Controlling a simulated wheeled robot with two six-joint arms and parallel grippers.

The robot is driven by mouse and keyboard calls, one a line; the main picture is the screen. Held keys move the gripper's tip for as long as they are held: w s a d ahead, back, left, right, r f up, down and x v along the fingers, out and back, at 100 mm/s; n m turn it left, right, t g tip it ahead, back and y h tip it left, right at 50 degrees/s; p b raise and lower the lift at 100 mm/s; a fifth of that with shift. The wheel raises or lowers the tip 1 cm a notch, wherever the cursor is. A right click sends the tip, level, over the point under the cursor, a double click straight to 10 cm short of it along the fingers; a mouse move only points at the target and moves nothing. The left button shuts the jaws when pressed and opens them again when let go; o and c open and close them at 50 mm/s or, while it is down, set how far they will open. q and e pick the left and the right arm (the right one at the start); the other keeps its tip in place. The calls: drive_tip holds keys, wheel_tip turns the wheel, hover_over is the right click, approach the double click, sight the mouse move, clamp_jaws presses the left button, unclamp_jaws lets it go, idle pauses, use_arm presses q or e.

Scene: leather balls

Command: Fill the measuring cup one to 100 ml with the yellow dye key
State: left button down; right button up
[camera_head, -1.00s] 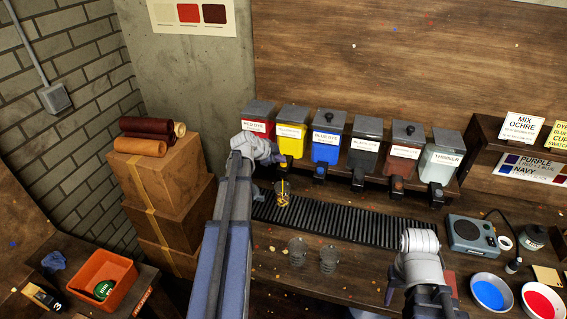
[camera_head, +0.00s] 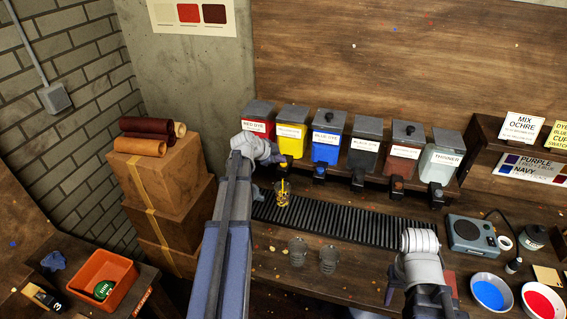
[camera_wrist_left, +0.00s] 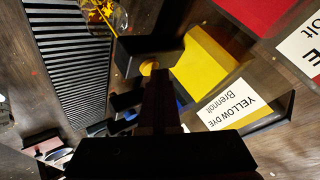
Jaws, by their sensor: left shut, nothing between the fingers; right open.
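The yellow dye dispenser (camera_head: 291,142) stands in the row at the back, second from the left; its labelled front fills much of the left wrist view (camera_wrist_left: 205,75). My left gripper (camera_wrist_left: 158,85) is shut and empty, close in front of the dispenser's dark tap and yellow key (camera_wrist_left: 149,67). I cannot tell whether it touches the key. A clear measuring cup (camera_head: 282,200) with yellow in it stands on the black ribbed mat below the tap; it also shows in the left wrist view (camera_wrist_left: 105,17). My right gripper (camera_head: 392,288) is open, low over the bench front, partly hidden by its wrist.
Two more cups (camera_head: 297,252) (camera_head: 328,260) stand at the bench front. The red dispenser (camera_head: 258,122) and blue dispenser (camera_head: 327,140) flank the yellow one. A scale (camera_head: 472,235) and blue and red bowls (camera_head: 492,291) (camera_head: 541,301) are at right. The ribbed mat's right part is clear.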

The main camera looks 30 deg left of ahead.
sight(281, 165)
idle(0.4)
use_arm(q)
drive_tip(key=shift+r+p, duration=0.95)
drive_tip(key=shift+p, duration=0.05)
wheel_tip(281, 165, up, 5)
drive_tip(key=p, duration=0.5)
idle(1.9)
